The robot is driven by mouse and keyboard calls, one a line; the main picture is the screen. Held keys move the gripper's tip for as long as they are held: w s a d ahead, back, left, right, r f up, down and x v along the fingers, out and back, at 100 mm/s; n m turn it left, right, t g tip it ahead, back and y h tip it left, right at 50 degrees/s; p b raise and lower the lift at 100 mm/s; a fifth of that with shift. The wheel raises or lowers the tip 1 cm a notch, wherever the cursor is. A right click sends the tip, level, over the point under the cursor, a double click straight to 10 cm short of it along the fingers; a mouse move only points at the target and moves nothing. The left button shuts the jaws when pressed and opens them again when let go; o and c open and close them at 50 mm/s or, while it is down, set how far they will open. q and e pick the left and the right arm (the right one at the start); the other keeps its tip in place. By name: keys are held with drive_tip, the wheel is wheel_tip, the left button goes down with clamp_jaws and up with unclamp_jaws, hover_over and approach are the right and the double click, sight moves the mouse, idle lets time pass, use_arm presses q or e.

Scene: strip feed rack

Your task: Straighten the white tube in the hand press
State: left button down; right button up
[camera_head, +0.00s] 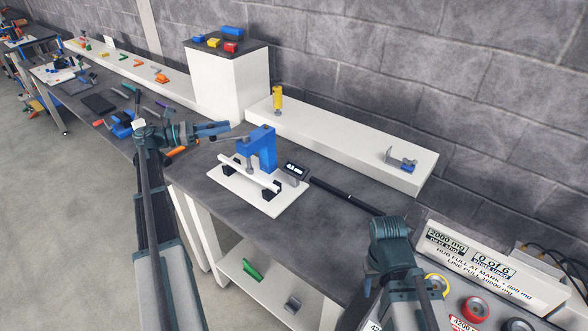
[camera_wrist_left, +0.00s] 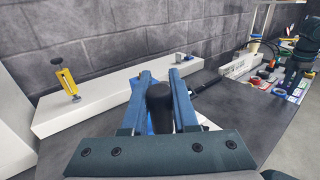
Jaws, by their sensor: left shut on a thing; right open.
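The white tube (camera_head: 248,173) lies across the black supports of the blue hand press (camera_head: 264,148), above its white base plate (camera_head: 281,203). I cannot tell how bent it is. My left gripper (camera_head: 222,129) is at the left of the press, at the end of its lever (camera_head: 236,139). In the left wrist view its fingers are shut on a dark round handle (camera_wrist_left: 159,104), which hides much of the press. My right arm's end (camera_head: 388,232) is at the front right, away from the press, with its fingertips not clearly visible.
A small display (camera_head: 295,169) stands beside the press. A long black rod (camera_head: 345,195) lies on the dark table to the right. A white shelf (camera_head: 340,144) behind carries a yellow tool (camera_head: 278,100) and a small clamp (camera_head: 401,161). A labelled button panel (camera_head: 490,275) is at the right.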

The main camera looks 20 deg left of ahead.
use_arm(q)
drive_tip(key=n+t+y, duration=0.1)
drive_tip(key=s+d+n+t+y, duration=0.1)
drive_tip(key=y, duration=0.1)
drive_tip(key=n+t+y, duration=0.1)
drive_tip(key=n+t, duration=0.1)
drive_tip(key=shift+s+d, duration=0.35)
